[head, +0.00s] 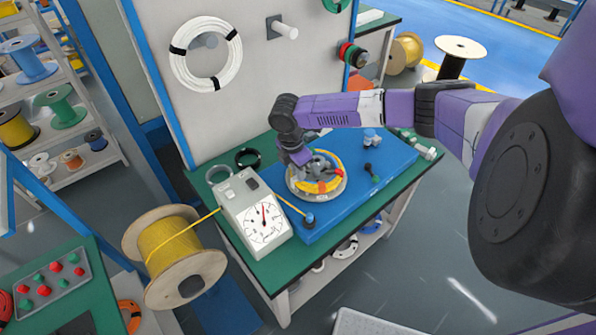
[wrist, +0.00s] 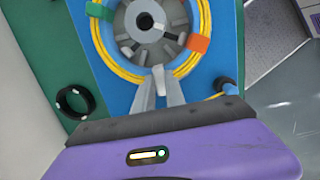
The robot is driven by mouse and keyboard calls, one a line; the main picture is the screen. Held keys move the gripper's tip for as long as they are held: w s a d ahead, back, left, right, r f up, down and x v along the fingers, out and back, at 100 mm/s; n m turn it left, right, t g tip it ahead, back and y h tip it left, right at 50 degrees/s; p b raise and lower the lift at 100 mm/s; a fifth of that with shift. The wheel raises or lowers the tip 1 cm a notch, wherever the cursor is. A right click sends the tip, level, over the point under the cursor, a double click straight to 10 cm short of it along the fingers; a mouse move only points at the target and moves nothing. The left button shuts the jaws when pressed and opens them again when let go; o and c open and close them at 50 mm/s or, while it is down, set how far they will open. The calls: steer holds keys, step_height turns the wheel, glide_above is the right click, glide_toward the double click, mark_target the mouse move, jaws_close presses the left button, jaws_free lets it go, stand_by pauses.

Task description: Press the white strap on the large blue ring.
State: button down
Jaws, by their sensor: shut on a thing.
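The large ring in front of me is yellow, not blue: a coil of yellow cable (head: 338,165) around a grey winding head on the blue bench plate. In the wrist view the coil (wrist: 107,60) fills the top middle. An orange strap (wrist: 199,43) wraps its right side and a green strap (wrist: 98,10) its upper left. My gripper (wrist: 159,84) is at the coil's near edge, its fingers close together on a small pale piece (wrist: 158,74), which looks like the white strap. The fingers hide most of it. In the head view my gripper (head: 302,160) reaches down over the coil's back left.
A gauge box (head: 255,213) stands at the bench's left, with yellow cable from a large spool (head: 175,255) running to it. A white coil (head: 206,53) hangs on the panel.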

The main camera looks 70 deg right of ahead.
steer(key=shift+f, duration=0.1)
stand_by(0.3)
steer(key=c, duration=1.3)
jaws_free()
steer(key=shift+r, duration=4.05)
